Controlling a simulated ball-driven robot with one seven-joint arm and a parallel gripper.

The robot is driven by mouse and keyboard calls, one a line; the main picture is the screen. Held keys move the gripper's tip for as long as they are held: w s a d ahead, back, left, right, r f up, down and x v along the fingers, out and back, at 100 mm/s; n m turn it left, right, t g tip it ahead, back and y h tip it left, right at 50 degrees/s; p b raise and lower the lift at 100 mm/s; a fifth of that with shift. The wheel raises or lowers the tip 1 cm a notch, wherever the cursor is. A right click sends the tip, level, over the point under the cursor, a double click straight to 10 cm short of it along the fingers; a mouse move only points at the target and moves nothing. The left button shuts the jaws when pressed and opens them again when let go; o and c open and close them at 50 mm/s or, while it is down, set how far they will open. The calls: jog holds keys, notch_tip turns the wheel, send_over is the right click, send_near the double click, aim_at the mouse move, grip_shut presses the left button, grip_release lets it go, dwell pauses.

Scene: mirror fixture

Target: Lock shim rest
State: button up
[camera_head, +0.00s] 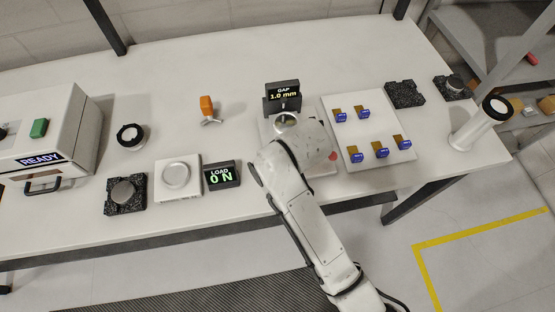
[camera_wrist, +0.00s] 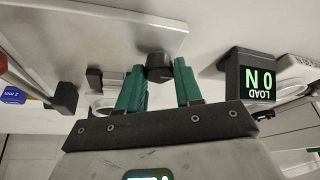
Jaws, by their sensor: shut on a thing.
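My gripper (camera_wrist: 160,74) shows in the wrist view with two green fingers. It is shut on a small dark knob (camera_wrist: 158,65) between the fingertips. In the head view my arm hides the gripper and that knob. The mirror fixture (camera_head: 285,121) stands just beyond my wrist, partly covered, with a round mirror. Its display (camera_head: 283,93) reads GAP 1.0 mm. A pale board (camera_head: 347,104) to its right bears several shims with blue labels, such as a front one (camera_head: 381,149). Whether a shim is in the fixture, I cannot tell.
A LOAD display (camera_head: 222,175) reads 0 N beside a round pad on a plate (camera_head: 175,177). A READY machine (camera_head: 50,130) stands at the left. An orange-handled tool (camera_head: 207,108) lies behind. Black blocks (camera_head: 405,94) and a white cylinder (camera_head: 480,124) stand at the right.

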dwell(0.3)
jog(key=o, duration=1)
jog(key=b+v, duration=0.1)
jog(key=v, duration=0.9)
jog(key=shift+s+d+r, duration=0.1)
jog(key=shift+d+r, duration=0.1)
jog(key=shift+r, duration=0.15)
jog(key=shift+f, duration=0.1)
jog(key=s+d+f+m+h+b, duration=0.1)
jog(key=s+d+f+m, duration=0.2)
jog(key=s+d+f, duration=0.3)
jog(key=s+d+f+m+g+h+b, duration=0.1)
jog(key=s+d+f+m+b, duration=0.1)
jog(key=s+d+f, duration=0.4)
jog(key=s+d+f+m+g+h+b, duration=0.1)
jog(key=s+d+f+m, duration=0.3)
jog(key=s+d, duration=0.7)
jog(key=shift+s+d+f, duration=0.1)
jog(key=shift+d+f, duration=0.3)
jog(key=shift+d, duration=0.35)
jog(key=shift+w+d+f, duration=0.1)
jog(key=shift+d+f, duration=0.3)
jog(key=shift+d, duration=0.35)
jog(key=shift+s+d+f, duration=0.1)
jog(key=shift+d+f, duration=0.35)
jog(key=shift+d, duration=0.3)
